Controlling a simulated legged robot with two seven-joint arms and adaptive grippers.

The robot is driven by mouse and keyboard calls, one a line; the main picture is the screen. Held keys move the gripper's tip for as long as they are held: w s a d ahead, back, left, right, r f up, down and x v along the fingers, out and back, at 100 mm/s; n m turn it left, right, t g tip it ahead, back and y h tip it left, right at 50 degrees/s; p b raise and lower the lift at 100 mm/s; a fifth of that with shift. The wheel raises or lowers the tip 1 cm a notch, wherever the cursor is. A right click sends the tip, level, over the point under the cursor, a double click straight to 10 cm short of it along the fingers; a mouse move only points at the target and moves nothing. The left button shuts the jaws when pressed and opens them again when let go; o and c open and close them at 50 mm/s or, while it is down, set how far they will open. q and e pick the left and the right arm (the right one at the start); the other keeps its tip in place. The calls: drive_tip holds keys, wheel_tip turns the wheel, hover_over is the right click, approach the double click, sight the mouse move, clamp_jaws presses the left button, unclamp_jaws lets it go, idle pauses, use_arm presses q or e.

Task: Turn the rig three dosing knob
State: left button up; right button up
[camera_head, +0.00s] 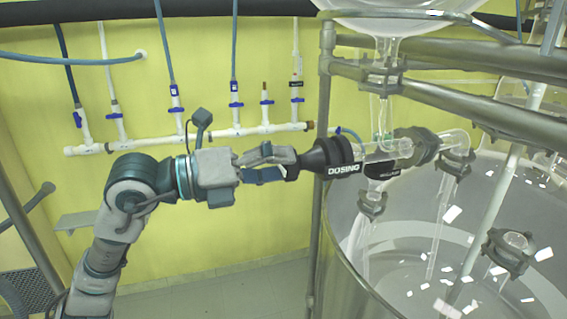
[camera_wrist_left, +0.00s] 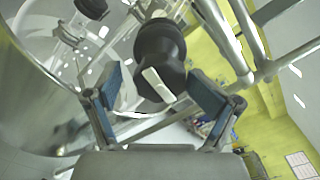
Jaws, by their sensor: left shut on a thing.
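The black dosing knob (camera_head: 318,158) sits at the left end of a horizontal glass fitting, with a collar labelled DOSING to its right. My left gripper (camera_head: 288,165) reaches it from the left and is shut on its narrow end. In the left wrist view the dark, round knob (camera_wrist_left: 160,45) stands between the two blue-padded fingers (camera_wrist_left: 153,82), with a pale bar on its near face. The exact finger contact is partly hidden. My right gripper is in neither view.
A large glass vessel (camera_head: 385,270) stands below and right of the fitting. A metal upright (camera_head: 321,215) rises close by the knob. A white pipe with blue valves (camera_head: 220,132) runs along the yellow wall behind. Grey floor is free at lower left of the vessel.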

use_arm(q)
drive_tip(key=shift+w+d+f, duration=0.1)
drive_tip(key=shift+w+d, duration=0.1)
idle(0.3)
drive_tip(key=v, duration=1.1)
drive_tip(key=shift+a, duration=0.35)
drive_tip(key=shift+s+a, duration=0.1)
